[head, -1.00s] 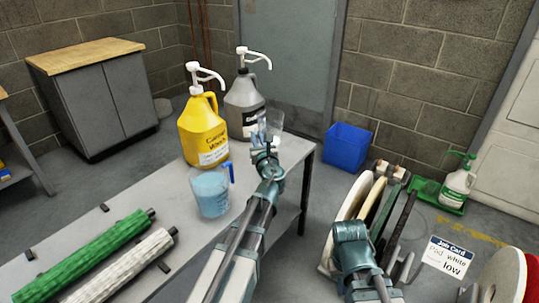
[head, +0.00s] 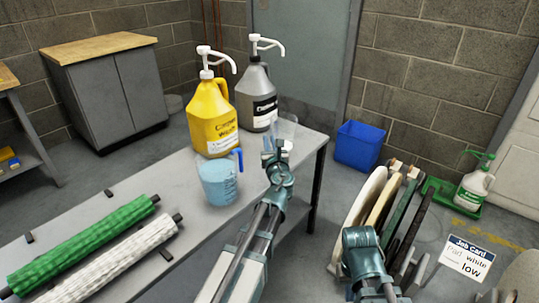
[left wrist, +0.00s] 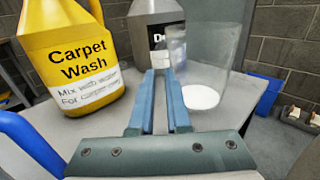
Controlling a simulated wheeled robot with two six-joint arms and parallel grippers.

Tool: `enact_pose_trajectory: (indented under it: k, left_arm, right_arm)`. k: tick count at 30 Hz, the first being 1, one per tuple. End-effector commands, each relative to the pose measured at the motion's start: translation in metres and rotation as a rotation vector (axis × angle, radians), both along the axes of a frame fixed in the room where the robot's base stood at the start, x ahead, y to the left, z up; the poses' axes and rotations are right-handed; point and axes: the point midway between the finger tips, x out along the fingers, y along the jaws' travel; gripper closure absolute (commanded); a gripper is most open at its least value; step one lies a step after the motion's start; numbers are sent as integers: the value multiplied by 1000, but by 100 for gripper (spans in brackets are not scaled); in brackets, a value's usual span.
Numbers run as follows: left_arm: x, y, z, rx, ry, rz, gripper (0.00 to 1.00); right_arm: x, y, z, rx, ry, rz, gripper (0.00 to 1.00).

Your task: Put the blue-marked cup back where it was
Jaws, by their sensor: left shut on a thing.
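A clear cup (head: 288,129) with a whitish bottom is at the far right corner of the grey table. It shows large in the left wrist view (left wrist: 207,62), and I make out no blue mark on it. My left gripper (head: 276,146) is at the cup's near left side. Its fingers (left wrist: 161,75) are close together and shut on the cup's side. The cup looks upright; I cannot tell whether its base touches the table. My right arm shows low in the head view, but I see no fingers of its gripper.
A measuring jug (head: 217,181) with blue liquid stands left of my arm. Green (head: 80,245) and white (head: 115,266) rollers lie at front left. A blue bin (head: 357,146) is on the floor.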

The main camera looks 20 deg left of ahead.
Motion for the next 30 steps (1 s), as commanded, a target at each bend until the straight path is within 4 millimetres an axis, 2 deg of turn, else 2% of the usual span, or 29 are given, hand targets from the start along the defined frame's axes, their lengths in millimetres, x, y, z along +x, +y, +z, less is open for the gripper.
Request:
enact_pose_trajectory:
  k: [9, 23, 24, 28, 30]
  left_arm:
    - [0, 0, -37, 0, 0, 0, 100]
    - [0, 0, -41, 0, 0, 0, 100]
    - [0, 0, -39, 0, 0, 0, 78]
    - [0, 0, -39, 0, 0, 0, 55]
    - [0, 0, -39, 0, 0, 0, 55]
  right_arm:
    - [0, 1, -37, 2, 0, 1, 100]
    - [0, 1, -41, 3, 0, 0, 100]
    - [0, 1, -39, 3, 0, 0, 100]
    - [0, 1, -39, 3, 0, 0, 100]
    - [0, 1, -39, 3, 0, 0, 100]
